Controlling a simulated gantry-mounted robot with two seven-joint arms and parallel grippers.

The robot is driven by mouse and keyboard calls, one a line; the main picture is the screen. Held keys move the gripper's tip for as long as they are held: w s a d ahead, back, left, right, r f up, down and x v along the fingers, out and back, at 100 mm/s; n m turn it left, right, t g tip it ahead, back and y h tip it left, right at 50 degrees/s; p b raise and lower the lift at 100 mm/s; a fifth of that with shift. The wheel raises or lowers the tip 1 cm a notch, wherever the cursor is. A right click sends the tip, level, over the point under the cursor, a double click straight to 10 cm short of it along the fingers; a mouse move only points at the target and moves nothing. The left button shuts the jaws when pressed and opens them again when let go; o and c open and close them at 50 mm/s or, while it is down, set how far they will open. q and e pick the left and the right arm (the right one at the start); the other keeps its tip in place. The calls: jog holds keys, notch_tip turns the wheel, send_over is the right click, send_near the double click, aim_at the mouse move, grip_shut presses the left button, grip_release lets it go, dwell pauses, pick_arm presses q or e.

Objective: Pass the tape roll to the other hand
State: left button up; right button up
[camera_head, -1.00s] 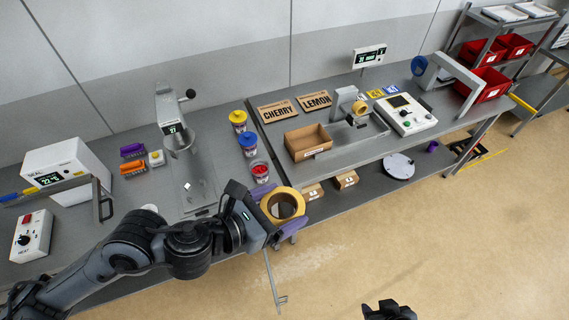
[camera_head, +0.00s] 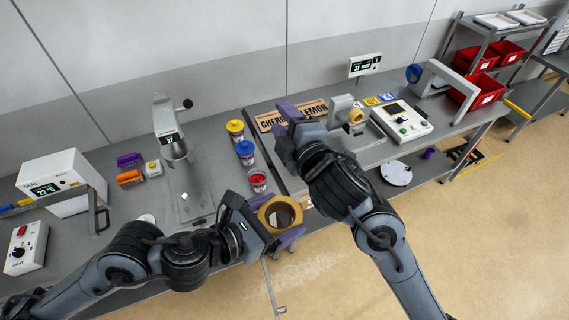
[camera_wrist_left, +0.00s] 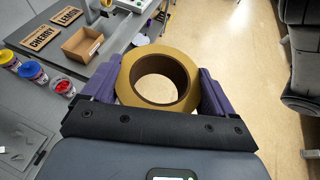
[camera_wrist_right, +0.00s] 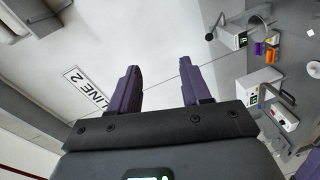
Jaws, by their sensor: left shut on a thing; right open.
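The tape roll (camera_head: 280,215) is a yellow-tan ring with a dark inner core. My left gripper (camera_head: 279,222) is shut on the tape roll, holding it in front of the table edge. In the left wrist view the tape roll (camera_wrist_left: 160,80) sits between the two purple fingers, gripped across its outer sides. My right gripper (camera_head: 287,128) is open and empty, higher up over the bench near the cardboard signs. In the right wrist view its purple fingers (camera_wrist_right: 158,90) are apart with nothing between them. The two grippers are apart from each other.
Cups with yellow (camera_head: 235,130), blue (camera_head: 245,152) and red (camera_head: 258,182) contents stand along the left bench. A cardboard box (camera_wrist_left: 82,45) sits on the right bench by the CHERRY sign (camera_wrist_left: 42,38). Open floor (camera_head: 320,275) lies in front of the benches.

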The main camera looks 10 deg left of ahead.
jog(key=s+a+r+n+g+y, duration=0.1)
jog(key=a+r+n+g+y, duration=0.1)
jog(key=a+r+n, duration=0.5)
jog(key=s+a+r+n+g+y, duration=0.2)
jog(key=a+r+n, duration=0.1)
jog(key=r+n, duration=0.7)
jog(key=s+a+r+n+g+y, duration=0.1)
jog(key=a+r+n+y, duration=0.1)
jog(key=a+r+n, duration=0.6)
jog(key=n+g+h, duration=0.5)
jog(key=g+h, duration=0.4)
jog(key=h, duration=0.7)
send_over(284, 202)
notch_tip(284, 202, down, 26)
notch_tip(284, 202, down, 11)
jog(key=shift+f, duration=0.15)
jog(key=shift+c, duration=0.4)
